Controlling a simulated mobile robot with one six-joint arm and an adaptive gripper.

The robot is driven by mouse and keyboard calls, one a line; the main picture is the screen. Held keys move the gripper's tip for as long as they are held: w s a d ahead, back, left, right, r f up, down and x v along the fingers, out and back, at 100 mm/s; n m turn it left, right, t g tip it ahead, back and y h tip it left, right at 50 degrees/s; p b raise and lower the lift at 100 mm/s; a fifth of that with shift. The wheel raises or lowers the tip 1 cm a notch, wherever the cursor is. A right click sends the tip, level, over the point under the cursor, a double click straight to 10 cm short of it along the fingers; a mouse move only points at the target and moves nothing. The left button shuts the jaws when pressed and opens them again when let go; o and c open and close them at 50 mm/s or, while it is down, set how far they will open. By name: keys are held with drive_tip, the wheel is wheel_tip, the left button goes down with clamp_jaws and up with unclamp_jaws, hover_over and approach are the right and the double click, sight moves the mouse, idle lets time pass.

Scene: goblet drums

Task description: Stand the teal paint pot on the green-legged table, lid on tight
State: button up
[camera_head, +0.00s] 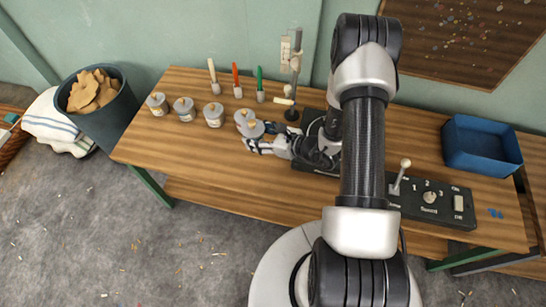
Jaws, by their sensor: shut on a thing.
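The green-legged table (215,173) is a long wooden bench against the wall. Several grey pots with knobbed lids stand in a row on its left part: one at the far left (157,104), one beside it (184,109) and a third (213,115). Further right, a grey pot (244,117) shows just behind another grey pot (254,129) at my gripper (252,143). My gripper is shut on that nearer pot, which looks slightly tilted. Its lid seems to be on; how tight, I cannot tell. No teal shows on any pot, so I cannot tell which is the teal one.
Brushes with white, red and green handles (237,82) stand behind the pots. A stand (294,85) and a dark control panel (430,198) are near my arm. A blue tray (482,148) sits at right. The table's front left is clear. A bin (105,120) stands left.

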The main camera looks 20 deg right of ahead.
sight(261, 169)
wheel_tip(261, 169, down, 18)
drive_tip(key=b, duration=0.5)
drive_tip(key=shift+f+b, duration=0.2)
drive_tip(key=shift+b, duration=0.15)
drive_tip(key=shift+f, duration=0.15)
drive_tip(key=o, duration=0.7)
drive_tip(key=shift+f, duration=0.1)
drive_tip(key=shift+o, duration=0.8)
